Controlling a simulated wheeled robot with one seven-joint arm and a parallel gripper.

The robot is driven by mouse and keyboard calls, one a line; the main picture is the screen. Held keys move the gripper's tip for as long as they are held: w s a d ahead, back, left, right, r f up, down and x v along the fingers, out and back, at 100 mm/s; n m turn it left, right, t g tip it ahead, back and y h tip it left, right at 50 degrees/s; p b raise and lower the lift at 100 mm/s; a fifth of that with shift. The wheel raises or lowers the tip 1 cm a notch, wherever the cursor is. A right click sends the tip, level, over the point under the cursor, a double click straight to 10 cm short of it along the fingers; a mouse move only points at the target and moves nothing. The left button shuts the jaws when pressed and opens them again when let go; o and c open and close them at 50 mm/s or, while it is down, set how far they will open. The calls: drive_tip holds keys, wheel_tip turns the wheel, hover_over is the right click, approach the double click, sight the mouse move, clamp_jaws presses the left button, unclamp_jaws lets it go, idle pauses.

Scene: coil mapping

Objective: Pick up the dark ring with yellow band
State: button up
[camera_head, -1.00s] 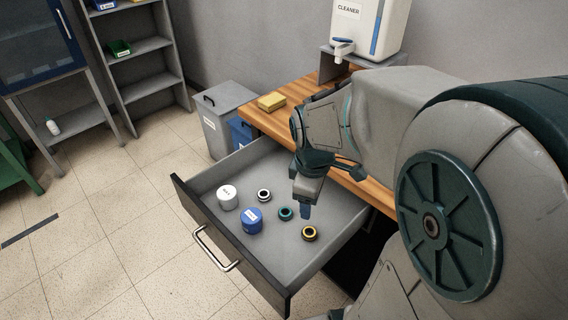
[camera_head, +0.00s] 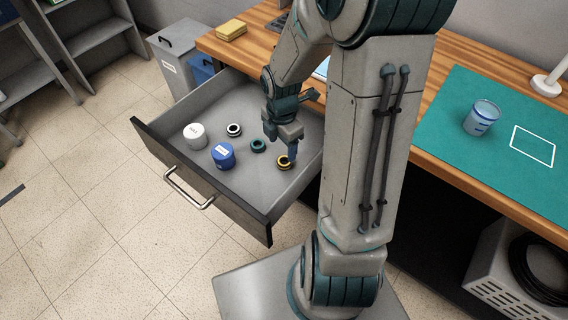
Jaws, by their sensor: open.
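The dark ring with yellow band (camera_head: 284,163) lies flat on the floor of the open drawer (camera_head: 247,190), toward its right side. My gripper (camera_head: 282,153) is open and points down, with its fingertips just above or at the ring. One finger overlaps the ring in the picture, so I cannot tell whether they touch. The ring is partly hidden behind the fingers.
In the drawer also lie a teal-banded ring (camera_head: 258,146), a white-banded ring (camera_head: 234,130), a blue jar (camera_head: 223,155) and a white jar (camera_head: 195,136). The drawer walls stand close around. A beaker (camera_head: 482,117) stands on a green mat (camera_head: 450,131) at right.

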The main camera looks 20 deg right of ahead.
sight(284, 158)
wheel_tip(284, 158, down, 7)
drive_tip(key=shift+d+b, duration=0.15)
drive_tip(key=shift+b, duration=0.65)
drive_tip(key=c, duration=1.1)
